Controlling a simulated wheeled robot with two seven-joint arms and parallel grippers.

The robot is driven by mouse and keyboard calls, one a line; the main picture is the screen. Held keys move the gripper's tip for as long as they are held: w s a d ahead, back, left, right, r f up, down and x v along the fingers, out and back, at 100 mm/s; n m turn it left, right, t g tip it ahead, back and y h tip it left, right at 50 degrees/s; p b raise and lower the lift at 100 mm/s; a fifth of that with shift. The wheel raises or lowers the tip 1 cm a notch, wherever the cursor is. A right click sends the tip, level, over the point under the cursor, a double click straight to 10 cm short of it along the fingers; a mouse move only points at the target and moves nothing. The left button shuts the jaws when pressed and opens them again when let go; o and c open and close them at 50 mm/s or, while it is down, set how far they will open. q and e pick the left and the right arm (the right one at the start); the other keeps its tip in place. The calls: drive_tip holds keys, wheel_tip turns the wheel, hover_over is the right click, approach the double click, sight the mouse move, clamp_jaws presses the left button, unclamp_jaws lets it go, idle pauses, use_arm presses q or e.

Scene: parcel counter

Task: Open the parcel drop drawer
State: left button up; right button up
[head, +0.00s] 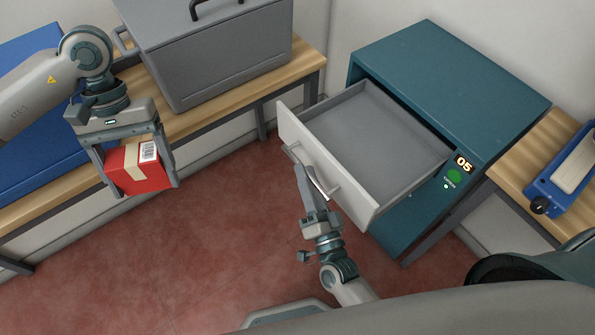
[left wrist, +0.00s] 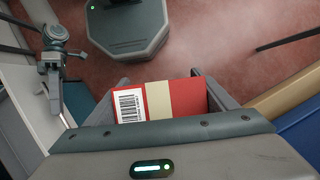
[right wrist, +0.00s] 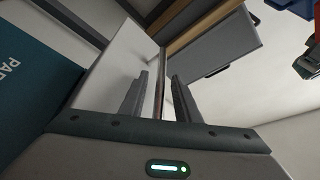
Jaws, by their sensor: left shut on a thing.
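The parcel drop drawer (head: 375,125) stands pulled well out of the teal cabinet (head: 450,75); its grey inside looks empty. Its cream front (head: 360,203) also shows in the right wrist view (right wrist: 118,65). My right gripper (head: 305,180) is at the bar handle (head: 328,187) on that front. In the right wrist view its fingers (right wrist: 160,90) are apart, with the thin handle bar (right wrist: 162,75) between them. My left gripper (head: 137,168) is shut on a red parcel (head: 148,176) with a tan band and a barcode label, held up above the floor.
A grey lidded case (head: 215,50) stands on a wooden bench (head: 300,65) at the back. A blue box (head: 30,150) lies on the bench at left. A blue device (head: 565,175) sits on a wooden table at right. The red floor (head: 190,260) before the drawer is clear.

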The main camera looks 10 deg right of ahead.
sight(131, 159)
use_arm(q)
wheel_tip(131, 159, down, 2)
drive_tip(key=shift+b, duration=0.95)
use_arm(e)
drive_tip(key=a+v, duration=0.1)
drive_tip(key=v, duration=0.9)
drive_tip(key=shift+s+d, duration=0.35)
drive_tip(key=shift+d, duration=0.15)
drive_tip(key=shift+f, duration=0.1)
